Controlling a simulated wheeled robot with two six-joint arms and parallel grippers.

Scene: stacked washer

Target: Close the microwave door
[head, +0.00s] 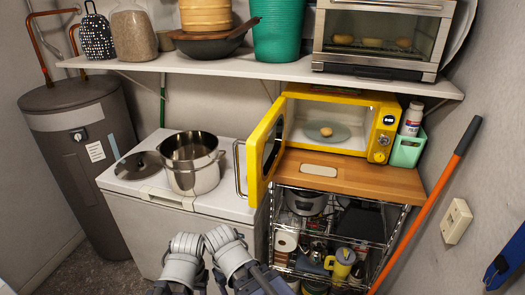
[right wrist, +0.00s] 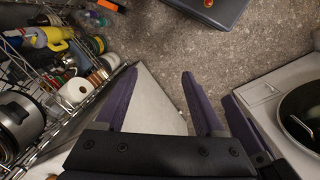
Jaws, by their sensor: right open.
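The yellow microwave (head: 381,138) stands on a wooden board in the head view. Its door (head: 257,167) is wide open, hinged at the left and swung out toward me. A small round tan item (head: 326,131) lies on the glass plate inside. My left arm shows low in the head view, left of my right arm; its fingers are not clear. My right gripper (right wrist: 158,95) is open and empty in the right wrist view, its purple fingers apart above the floor. Another purple finger-like part shows beside it. Both arms are below and left of the door, apart from it.
A steel pot (head: 193,165) stands on the white chest (head: 220,205) left of the door. A wire rack (head: 395,215) with kitchen goods is under the microwave. A shelf (head: 260,68) hangs above. An orange-handled pole (head: 430,205) leans at the right.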

